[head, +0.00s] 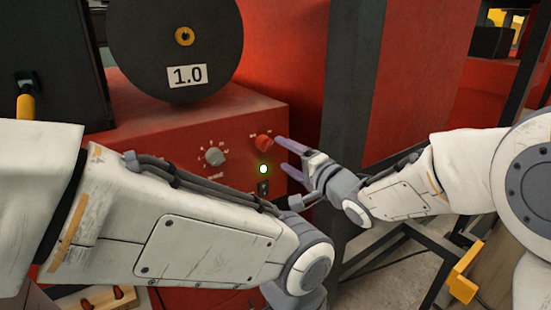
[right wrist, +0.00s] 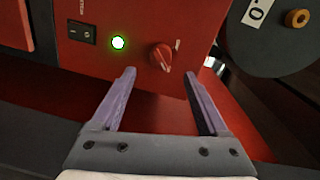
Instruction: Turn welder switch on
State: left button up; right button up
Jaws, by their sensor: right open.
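The red welder (head: 150,128) stands ahead of me. Its front panel carries a small black rocker switch (head: 263,187), a lit green lamp (head: 263,169), a red knob (head: 264,142) and a grey dial (head: 214,156). My right gripper (head: 280,153) is open and empty close to the panel. In the right wrist view, its fingertips (right wrist: 159,71) point at the red knob (right wrist: 161,57), which shows between and just beyond them. The switch (right wrist: 83,33) and the lit lamp (right wrist: 118,42) are left of the fingers there. I cannot tell which way the switch is tipped. My left gripper is not visible.
A black disc (head: 140,50) marked 1.0 sits above the welder's top. A dark upright post (head: 345,95) stands right of the welder, behind my right gripper. My left forearm covers the lower part of the welder's front. Grey floor shows at lower right.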

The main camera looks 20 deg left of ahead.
jog(key=shift+b+v, duration=0.4)
jog(key=shift+v, duration=1.3)
